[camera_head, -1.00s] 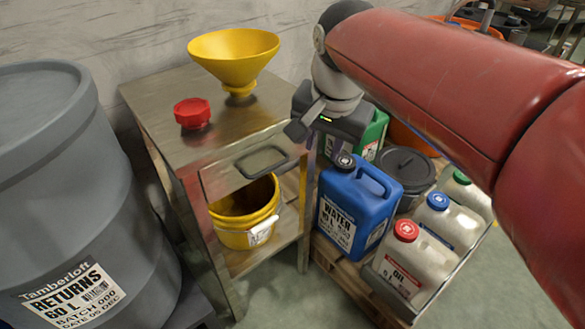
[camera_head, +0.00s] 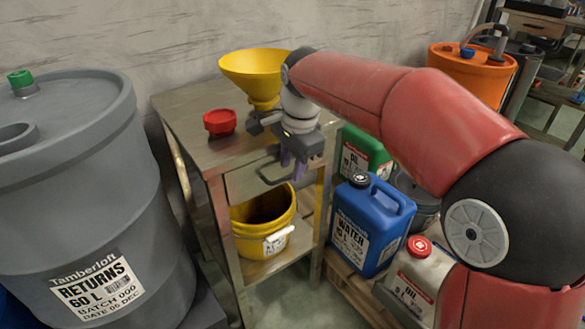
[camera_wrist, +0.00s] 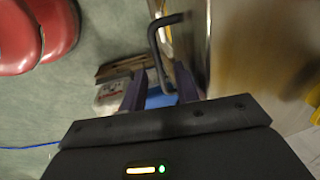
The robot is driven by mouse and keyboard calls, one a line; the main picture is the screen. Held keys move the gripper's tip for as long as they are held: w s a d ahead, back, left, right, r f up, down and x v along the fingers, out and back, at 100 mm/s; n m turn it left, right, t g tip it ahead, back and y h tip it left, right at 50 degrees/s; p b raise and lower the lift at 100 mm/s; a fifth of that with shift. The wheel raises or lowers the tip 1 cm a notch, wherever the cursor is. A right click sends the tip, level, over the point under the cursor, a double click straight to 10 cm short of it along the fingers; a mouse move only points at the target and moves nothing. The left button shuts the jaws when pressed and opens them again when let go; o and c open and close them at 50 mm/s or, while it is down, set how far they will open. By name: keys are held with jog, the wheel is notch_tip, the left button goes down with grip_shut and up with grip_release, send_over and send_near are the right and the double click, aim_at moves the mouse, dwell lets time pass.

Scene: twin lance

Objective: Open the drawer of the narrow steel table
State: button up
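The narrow steel table (camera_head: 190,110) stands against the wall with its drawer (camera_head: 246,182) under the top; the drawer looks shut. The dark bar handle (camera_head: 275,175) sticks out from the drawer front. My gripper (camera_head: 292,162) is at the handle's right part, fingers pointing down, partly covering the drawer front. In the wrist view my gripper (camera_wrist: 160,72) has its two fingers apart, and the handle (camera_wrist: 154,45) runs down into the gap between them. I cannot tell whether either finger touches the bar.
A yellow funnel (camera_head: 256,72) and a red cap (camera_head: 219,122) stand on the tabletop. A yellow bucket (camera_head: 262,222) sits on the lower shelf. A grey drum (camera_head: 95,190) stands close on the left. A blue water can (camera_head: 370,220) and other containers stand close on the right.

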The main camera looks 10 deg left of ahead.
jog(key=shift+w+f, duration=0.1)
jog(key=shift+f, duration=0.4)
jog(key=shift+c, duration=0.3)
grip_shut()
jog(key=s+d+b, duration=0.4)
jog(key=s+d, duration=1.2)
jog(key=d, duration=0.2)
jog(key=shift+d+b, duration=0.35)
jog(key=shift+b, duration=0.05)
jog(key=shift+r, duration=0.1)
